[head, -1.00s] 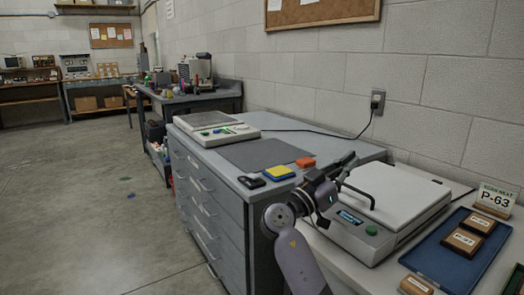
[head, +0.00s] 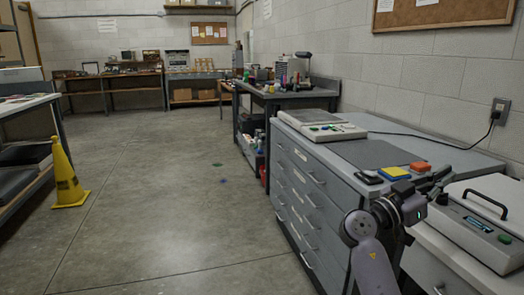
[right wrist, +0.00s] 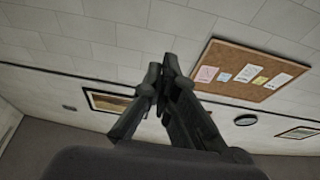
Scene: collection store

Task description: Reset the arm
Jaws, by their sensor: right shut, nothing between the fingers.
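My right gripper (head: 441,178) is raised in front of the grey drawer cabinet, near the white scanner-like machine at the right. In the right wrist view my right gripper (right wrist: 160,75) points at the block wall, its fingers together with nothing between them. My right arm (head: 372,250) comes up from the bottom of the head view. My left gripper does not show.
The drawer cabinet (head: 318,205) bears a yellow-and-blue block (head: 395,173), an orange block (head: 420,168) and a control panel device (head: 325,132). The machine with a black handle (head: 485,222) stands at the right. A yellow cone (head: 68,180) stands at left. The floor (head: 190,220) between is clear.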

